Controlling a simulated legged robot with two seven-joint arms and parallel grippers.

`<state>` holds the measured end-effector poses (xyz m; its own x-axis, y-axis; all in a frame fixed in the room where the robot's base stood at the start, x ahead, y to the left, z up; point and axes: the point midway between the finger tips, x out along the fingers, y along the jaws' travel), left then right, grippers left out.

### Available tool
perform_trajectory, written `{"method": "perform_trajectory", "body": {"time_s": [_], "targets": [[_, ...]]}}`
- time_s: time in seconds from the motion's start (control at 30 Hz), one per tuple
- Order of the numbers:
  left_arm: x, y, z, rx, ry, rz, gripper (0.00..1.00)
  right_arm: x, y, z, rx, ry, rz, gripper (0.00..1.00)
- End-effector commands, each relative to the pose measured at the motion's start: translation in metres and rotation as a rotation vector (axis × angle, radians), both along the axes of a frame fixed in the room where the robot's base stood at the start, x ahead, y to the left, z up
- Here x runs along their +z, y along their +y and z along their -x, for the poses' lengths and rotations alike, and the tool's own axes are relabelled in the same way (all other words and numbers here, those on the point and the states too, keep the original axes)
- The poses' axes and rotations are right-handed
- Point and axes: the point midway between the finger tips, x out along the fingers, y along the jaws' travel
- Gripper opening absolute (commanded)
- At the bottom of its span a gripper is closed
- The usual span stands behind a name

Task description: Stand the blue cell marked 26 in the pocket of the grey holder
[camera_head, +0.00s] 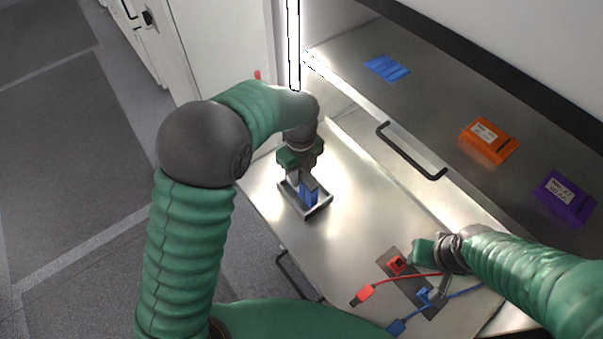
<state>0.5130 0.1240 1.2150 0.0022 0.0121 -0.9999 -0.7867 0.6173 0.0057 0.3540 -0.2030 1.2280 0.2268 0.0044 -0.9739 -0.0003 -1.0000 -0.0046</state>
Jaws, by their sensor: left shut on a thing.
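My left gripper (303,174) points down over the grey holder (321,208) on the metal worktop. It is shut on a blue cell (309,194), which stands roughly upright within the holder's outline. I cannot tell whether the cell touches the bottom of the pocket. The cell's marking is not readable, and the gripper hides its upper part. My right gripper (427,257) is low over the worktop at the right, beside a red connector block, away from the holder. Its fingers do not show clearly.
A red plug (363,295) and a blue plug (397,327) with leads lie by a dark plate. An orange cell (488,141), a purple cell (564,199) and a flat blue piece (387,68) are on the shelf. A black handle (411,154) sticks out from its front.

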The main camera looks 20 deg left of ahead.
Motion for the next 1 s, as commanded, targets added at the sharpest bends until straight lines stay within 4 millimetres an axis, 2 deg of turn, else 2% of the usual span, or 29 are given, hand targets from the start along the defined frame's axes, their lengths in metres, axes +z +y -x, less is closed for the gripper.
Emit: {"method": "perform_trajectory", "body": {"time_s": [1.0], "targets": [[-0.010,0.013,-0.002,0.004,-0.001,0.011,0.00,-0.006,0.000,0.000,0.000,0.000,0.000,0.36]]}}
